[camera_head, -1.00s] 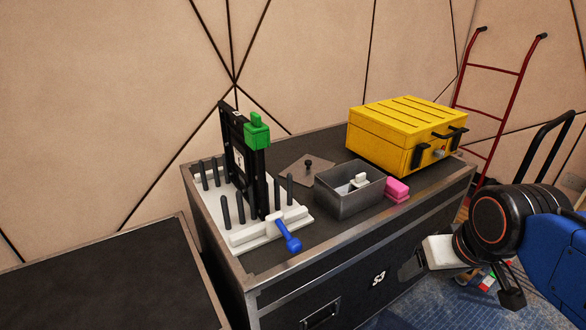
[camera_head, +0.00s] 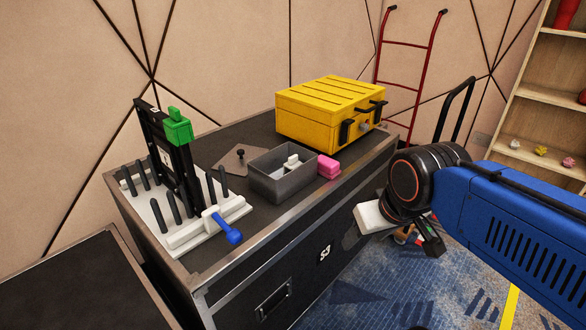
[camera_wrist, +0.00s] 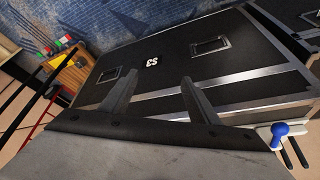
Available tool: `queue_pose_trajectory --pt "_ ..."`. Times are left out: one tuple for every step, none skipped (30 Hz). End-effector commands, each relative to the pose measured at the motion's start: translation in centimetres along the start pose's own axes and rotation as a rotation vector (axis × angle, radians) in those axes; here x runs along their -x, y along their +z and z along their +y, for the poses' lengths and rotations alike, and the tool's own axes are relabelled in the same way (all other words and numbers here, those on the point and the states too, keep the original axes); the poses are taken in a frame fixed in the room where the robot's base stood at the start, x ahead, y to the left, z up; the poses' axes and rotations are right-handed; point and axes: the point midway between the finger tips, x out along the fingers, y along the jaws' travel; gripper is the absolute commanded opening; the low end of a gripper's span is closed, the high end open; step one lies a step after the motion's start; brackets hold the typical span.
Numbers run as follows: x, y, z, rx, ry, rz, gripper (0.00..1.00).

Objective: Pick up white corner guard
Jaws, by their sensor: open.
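A small white piece (camera_head: 292,161), which looks like the white corner guard, lies inside the grey open-topped bin (camera_head: 286,183) on the black case. Another pale piece shows low in the bin beside it, but its shape is unclear. My gripper (camera_wrist: 157,97) is open and empty in the wrist view, its two dark fingers apart in front of the case's S3 side. The bin is not visible in the wrist view.
On the black case (camera_head: 265,232) stand a yellow toolbox (camera_head: 325,118), pink blocks (camera_head: 328,166), and a white pegged base (camera_head: 180,238) with a black upright, a green clamp (camera_head: 178,127) and a blue-handled lever (camera_head: 228,232). A red hand truck (camera_head: 407,44) and wooden shelves (camera_head: 545,97) stand behind.

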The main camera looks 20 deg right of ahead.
Motion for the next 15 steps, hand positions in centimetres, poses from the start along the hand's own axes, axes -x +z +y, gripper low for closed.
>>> queue_pose_trajectory --pt "0.1 -0.3 0.0 -0.006 0.0 -0.003 0.53" --pt "0.3 -0.6 -0.1 -0.013 -0.001 -0.006 0.53" --pt "0.5 -1.1 -0.1 -0.026 -0.001 -0.012 0.53" --pt "0.7 -1.6 -0.1 -0.04 -0.002 -0.019 0.53" --pt "1.1 -2.3 -0.2 -0.057 -0.002 -0.024 0.53" --pt "1.5 -3.3 -0.3 -0.083 -0.002 -0.036 0.53" --pt "1.8 -4.1 -0.3 -0.107 -0.002 -0.045 0.53" --pt "2.2 -5.0 -0.4 -0.132 -0.002 -0.055 0.53" --pt "2.7 -6.3 -0.5 -0.167 -0.001 -0.07 0.53" --pt "3.0 -7.2 -0.6 -0.194 0.0 -0.08 0.53" --pt "3.4 -8.1 -0.7 -0.222 0.002 -0.091 0.53" --pt "3.7 -9.4 -0.9 -0.257 0.004 -0.105 0.53" --pt "4.0 -10.3 -1.0 -0.283 0.007 -0.115 0.53" --pt "4.3 -11.3 -1.1 -0.31 0.009 -0.125 0.53" --pt "4.6 -12.5 -1.3 -0.345 0.013 -0.14 0.53"
